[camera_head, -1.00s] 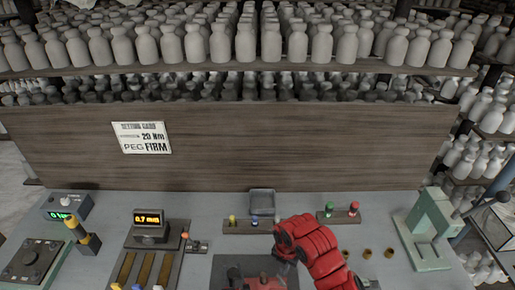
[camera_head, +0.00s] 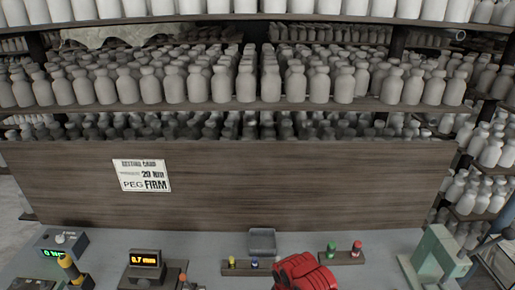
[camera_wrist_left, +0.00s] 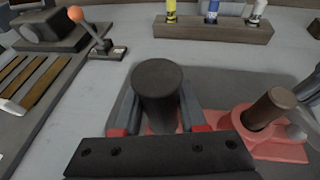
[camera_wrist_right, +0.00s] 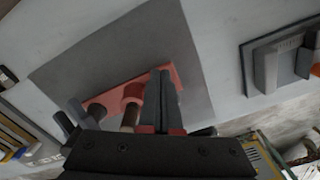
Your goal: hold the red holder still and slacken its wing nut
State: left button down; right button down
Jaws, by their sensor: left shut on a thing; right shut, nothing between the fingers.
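The red holder (camera_wrist_left: 283,150) lies on a dark mat on the bench; its red plate also shows in the right wrist view (camera_wrist_right: 131,92). A brown peg (camera_wrist_left: 268,108) stands in its round red socket. My left gripper (camera_wrist_left: 157,122) is shut on a dark upright cylinder (camera_wrist_left: 157,80) beside the socket. My right gripper (camera_wrist_right: 164,82) is shut and empty, with its fingertips over the holder's plate. A small grey rounded piece (camera_wrist_left: 297,131) beside the peg may be the wing nut; I cannot tell. The head view shows neither gripper, only a red link of my arm.
A rack with yellow and blue pegs (camera_head: 254,266) and one with green and red pegs (camera_head: 341,257) stand behind. A green press (camera_head: 436,254) is at right, a 0.7 mm display (camera_head: 145,260) at left. A card (camera_head: 141,175) reads 20 Nm, PEG FIRM.

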jog(key=shift+r, duration=2.9)
jog(key=shift+d, duration=0.1)
jog(key=shift+s+d+f, duration=0.2)
jog(key=shift+d+f, duration=0.2)
jog(key=shift+f, duration=0.6)
jog(key=shift+s+d+f, duration=0.2)
jog(key=shift+d+f, duration=0.25)
jog(key=shift+f, duration=0.55)
jog(key=shift+s+d+f, duration=0.2)
jog(key=shift+d+f, duration=0.2)
jog(key=shift+f, duration=0.6)
jog(key=shift+s+a, duration=0.3)
jog(key=shift+a, duration=0.2)
jog(key=shift+w+a, duration=0.4)
jog(key=shift+a, duration=0.05)
jog(key=shift+w+a, duration=0.1)
jog(key=shift+a, duration=0.25)
jog(key=shift+a, duration=0.1)
